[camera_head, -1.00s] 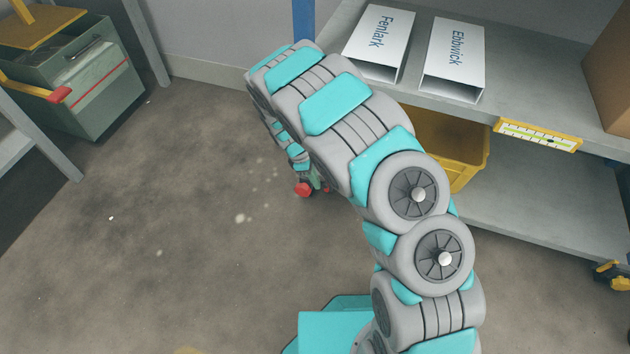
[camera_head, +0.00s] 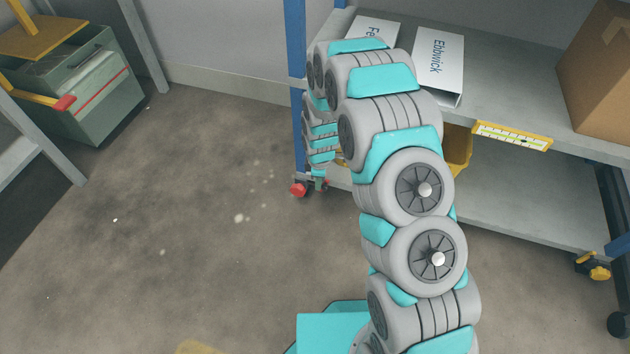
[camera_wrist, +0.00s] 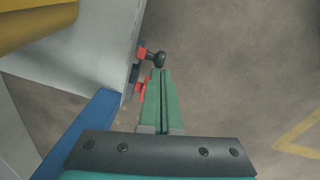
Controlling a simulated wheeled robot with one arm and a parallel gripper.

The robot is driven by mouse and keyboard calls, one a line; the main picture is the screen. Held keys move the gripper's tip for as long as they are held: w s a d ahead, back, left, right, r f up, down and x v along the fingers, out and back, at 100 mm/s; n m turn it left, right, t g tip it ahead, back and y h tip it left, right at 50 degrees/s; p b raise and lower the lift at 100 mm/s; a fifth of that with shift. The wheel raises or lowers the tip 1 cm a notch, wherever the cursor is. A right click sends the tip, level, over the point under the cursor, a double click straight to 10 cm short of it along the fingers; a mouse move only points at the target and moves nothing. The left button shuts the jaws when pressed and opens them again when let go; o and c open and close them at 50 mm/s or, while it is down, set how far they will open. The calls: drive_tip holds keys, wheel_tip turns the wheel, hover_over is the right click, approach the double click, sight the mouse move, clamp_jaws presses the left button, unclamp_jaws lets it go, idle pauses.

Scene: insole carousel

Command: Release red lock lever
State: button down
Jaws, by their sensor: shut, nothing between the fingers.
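The red lever (camera_head: 299,189) shows at the caster under the rack's near left corner, below the blue post (camera_head: 296,90). In the wrist view, red parts (camera_wrist: 141,53) sit at the rack's edge beside a round black part (camera_wrist: 159,58). My gripper (camera_wrist: 161,73) is shut and empty. Its green fingertips are just below the black part in that picture and right of the red parts; I cannot tell whether they touch. In the head view, my arm hides most of the gripper and part of this corner.
The grey rack (camera_head: 530,215) holds two white binders (camera_head: 438,62), a cardboard box (camera_head: 605,75) and a partly hidden yellow bin (camera_head: 458,150). A yellow-headed caster (camera_head: 592,267) is at its right. A green cabinet (camera_head: 95,95) stands at left. Floor between is open.

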drive_tip(key=d+b, duration=0.1)
drive_tip(key=s+d+y, duration=0.1)
drive_tip(key=d+f+y+b, duration=0.1)
drive_tip(key=shift+s+d+t+b, duration=0.15)
drive_tip(key=shift+d+t+b, duration=0.15)
drive_tip(key=shift+t, duration=0.1)
idle(0.5)
drive_tip(key=shift+a, duration=0.1)
drive_tip(key=shift+w+a+f+b, duration=0.25)
drive_tip(key=shift+a+f+b, duration=0.1)
drive_tip(key=shift+a, duration=0.3)
drive_tip(key=shift+r, duration=0.1)
